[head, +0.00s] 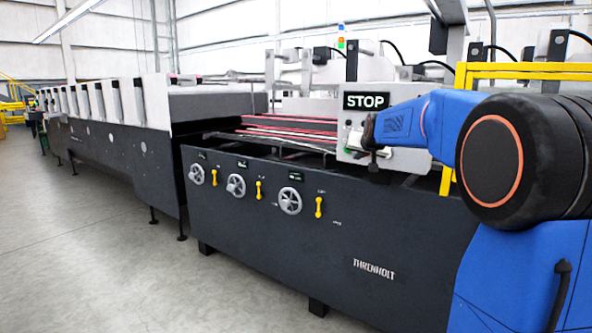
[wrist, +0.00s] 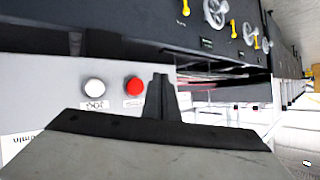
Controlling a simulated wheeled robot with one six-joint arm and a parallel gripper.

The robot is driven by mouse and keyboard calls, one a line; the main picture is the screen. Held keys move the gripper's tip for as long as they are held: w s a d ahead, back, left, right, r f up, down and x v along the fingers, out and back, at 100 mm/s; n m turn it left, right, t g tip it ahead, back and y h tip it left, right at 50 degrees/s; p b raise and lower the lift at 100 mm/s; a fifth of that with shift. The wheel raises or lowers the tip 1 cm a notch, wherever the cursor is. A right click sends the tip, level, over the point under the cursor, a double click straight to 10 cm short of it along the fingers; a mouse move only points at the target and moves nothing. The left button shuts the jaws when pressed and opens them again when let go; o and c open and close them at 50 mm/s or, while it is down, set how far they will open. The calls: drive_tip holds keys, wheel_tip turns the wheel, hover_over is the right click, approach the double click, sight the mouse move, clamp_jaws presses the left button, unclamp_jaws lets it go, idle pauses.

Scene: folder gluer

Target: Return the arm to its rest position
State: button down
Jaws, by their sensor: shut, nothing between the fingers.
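My blue arm (head: 425,122) reaches in from the right in the head view. Its dark gripper (head: 373,160) is in front of the light grey control panel (head: 408,160) below the STOP display (head: 366,101). In the wrist view the gripper (wrist: 161,95) shows as dark fingers closed together, with nothing between them. Beside the fingers are a red button (wrist: 134,86) and a white button (wrist: 94,86) on the panel face (wrist: 50,95). The fingers look apart from both buttons, but the exact gap to the panel cannot be told.
The dark machine front (head: 300,240) carries several handwheels (head: 290,201) and yellow levers (head: 319,207). A yellow frame (head: 520,72) stands behind my arm. The long machine line (head: 120,130) runs back to the left. The grey floor (head: 90,250) in front is clear.

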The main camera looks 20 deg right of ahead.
drive_tip(key=s+a+f+n+g+y, duration=0.1)
drive_tip(key=s+a+f, duration=0.2)
drive_tip(key=s+a, duration=0.35)
drive_tip(key=s+a+f+n+g, duration=0.1)
drive_tip(key=s+a+f, duration=0.2)
drive_tip(key=s, duration=0.6)
drive_tip(key=s+a+f+n+g+y, duration=0.1)
drive_tip(key=s+a+f, duration=0.2)
drive_tip(key=s+a, duration=0.35)
drive_tip(key=s+a+f+n+g, duration=0.1)
drive_tip(key=s+f, duration=0.4)
drive_tip(key=s, duration=0.4)
drive_tip(key=s+a+f+g, duration=0.1)
drive_tip(key=s+f, duration=0.4)
drive_tip(key=s, duration=0.5)
drive_tip(key=s+a+f+n+g+y, duration=0.1)
drive_tip(key=s+a+f+g, duration=0.1)
drive_tip(key=s+f, duration=0.3)
drive_tip(key=s+a, duration=0.1)
drive_tip(key=s, duration=0.3)
drive_tip(key=shift+s+f+n, duration=0.25)
drive_tip(key=shift+f+n, duration=0.05)
drive_tip(key=shift+f, duration=0.1)
